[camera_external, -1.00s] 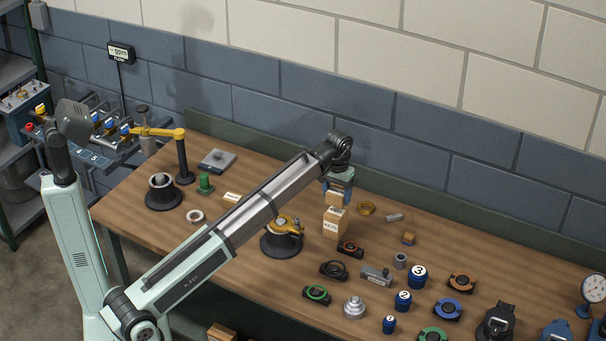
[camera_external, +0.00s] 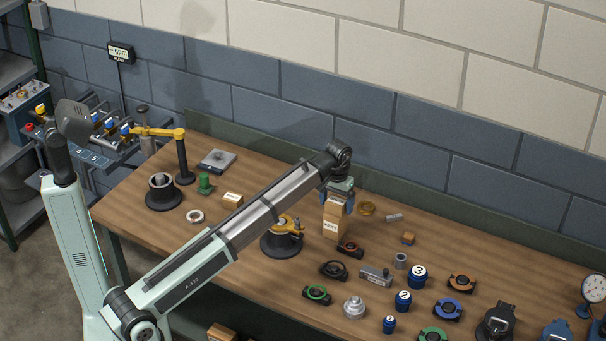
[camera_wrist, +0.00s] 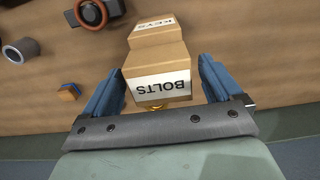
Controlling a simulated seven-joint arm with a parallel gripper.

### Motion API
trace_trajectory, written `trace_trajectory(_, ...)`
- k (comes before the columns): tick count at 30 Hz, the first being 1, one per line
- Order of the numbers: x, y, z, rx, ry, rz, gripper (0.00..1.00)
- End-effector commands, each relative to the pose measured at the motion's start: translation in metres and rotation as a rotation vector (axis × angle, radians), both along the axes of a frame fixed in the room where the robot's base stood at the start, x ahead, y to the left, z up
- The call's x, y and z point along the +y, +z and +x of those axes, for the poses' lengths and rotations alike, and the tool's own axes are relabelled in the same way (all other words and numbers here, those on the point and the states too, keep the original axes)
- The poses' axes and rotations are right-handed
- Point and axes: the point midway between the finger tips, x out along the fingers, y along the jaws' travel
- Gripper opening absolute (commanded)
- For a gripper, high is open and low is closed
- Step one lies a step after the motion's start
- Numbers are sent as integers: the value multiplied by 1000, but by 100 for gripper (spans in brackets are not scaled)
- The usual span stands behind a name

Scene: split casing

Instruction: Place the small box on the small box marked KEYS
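A small wooden box with a white BOLTS label (camera_wrist: 160,86) is between the two blue fingers of my gripper (camera_wrist: 160,68) in the wrist view. A narrow gap shows on its right side; at the left finger I cannot tell whether they touch. The fingers look open around it. The box marked KEYS (camera_external: 331,227) stands upright on the bench, directly below my gripper (camera_external: 338,203) in the external view; its label also shows at the top of the wrist view (camera_wrist: 153,24). The BOLTS box appears to rest on the KEYS box, roughly aligned, though the contact is partly hidden.
Another small light box (camera_external: 232,200) lies left on the bench. A dark round fixture with a yellow clamp (camera_external: 283,237) stands just left of the stack. A black and orange part (camera_external: 350,249) is close in front, and a brass ring (camera_external: 367,208) lies to the right.

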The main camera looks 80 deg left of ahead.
Motion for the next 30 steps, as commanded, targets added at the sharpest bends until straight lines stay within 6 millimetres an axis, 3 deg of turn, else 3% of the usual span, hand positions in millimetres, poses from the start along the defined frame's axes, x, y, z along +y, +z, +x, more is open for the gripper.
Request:
trace_trajectory(9,0,2,0,0,0,0,96)
trace_trajectory(14,0,15,1,-1,0,1,96)
trace_trajectory(30,0,106,1,-1,0,1,96)
